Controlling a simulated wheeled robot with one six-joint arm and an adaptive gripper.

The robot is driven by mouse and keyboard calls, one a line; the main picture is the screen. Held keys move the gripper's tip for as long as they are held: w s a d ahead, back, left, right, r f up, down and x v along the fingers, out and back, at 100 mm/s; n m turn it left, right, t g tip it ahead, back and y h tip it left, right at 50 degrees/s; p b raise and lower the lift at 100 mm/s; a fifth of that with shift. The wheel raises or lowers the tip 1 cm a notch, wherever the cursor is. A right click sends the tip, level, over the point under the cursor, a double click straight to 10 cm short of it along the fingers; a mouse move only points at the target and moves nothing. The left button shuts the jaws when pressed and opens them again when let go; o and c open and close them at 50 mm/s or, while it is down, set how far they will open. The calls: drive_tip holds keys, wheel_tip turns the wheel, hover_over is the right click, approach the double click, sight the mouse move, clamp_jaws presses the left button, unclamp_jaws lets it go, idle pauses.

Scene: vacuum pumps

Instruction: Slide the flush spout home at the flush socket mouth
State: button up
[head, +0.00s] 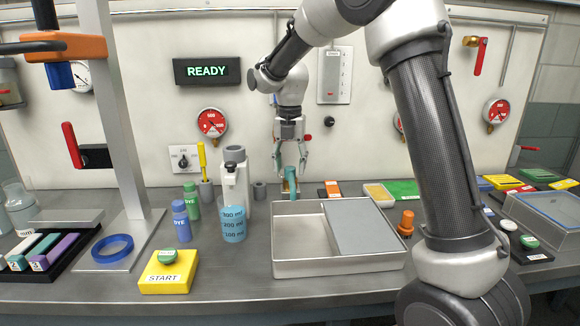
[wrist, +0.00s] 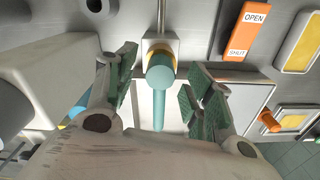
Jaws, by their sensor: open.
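The teal flush spout (wrist: 161,74) is in the middle of the wrist view, with a rounded head and a straight tube running toward the bottom of the picture. Its head lies against a yellow ring on a pale block, seemingly the flush socket (wrist: 153,43); I cannot tell whether any gap is left there. My gripper (wrist: 163,80) is open, with a green-padded finger on each side of the spout and visible space at both sides. In the head view, my gripper (head: 290,164) points down over the spout (head: 291,180) behind the metal tray.
The metal tray (head: 288,270) with a grey partial cover stands in front. A white dispenser (head: 236,186) and a blue measuring beaker (head: 233,225) stand to the left. An orange OPEN/SHUT plate (wrist: 248,31) lies to the right. The READY sign (head: 207,71) is lit.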

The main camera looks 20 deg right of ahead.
wheel_tip(320, 180, up, 11)
idle(0.3)
drive_tip(key=shift+r, duration=0.1)
idle(0.4)
drive_tip(key=f+m, duration=0.1)
drive_tip(key=m, duration=0.2)
drive_tip(key=f+m, duration=0.1)
drive_tip(key=m, duration=0.2)
drive_tip(key=s+f+m, duration=0.1)
drive_tip(key=m, duration=0.2)
drive_tip(key=shift+d+f+m, duration=0.2)
drive_tip(key=shift+f+m, duration=0.1)
drive_tip(key=shift+m, duration=0.1)
drive_tip(key=s+d+m+t, duration=0.1)
drive_tip(key=s+d+m, duration=0.3)
drive_tip(key=s+m, duration=0.3)
drive_tip(key=s+d+m+t, duration=0.2)
drive_tip(key=s+d+m, duration=0.3)
drive_tip(key=s, duration=0.9)
drive_tip(key=s+d+m+t, duration=0.1)
drive_tip(key=s+d+m, duration=0.4)
drive_tip(key=s+m, duration=0.4)
drive_tip(key=shift+s+d+f, duration=0.25)
drive_tip(key=shift+s+f, duration=0.05)
drive_tip(key=shift+s, duration=0.7)
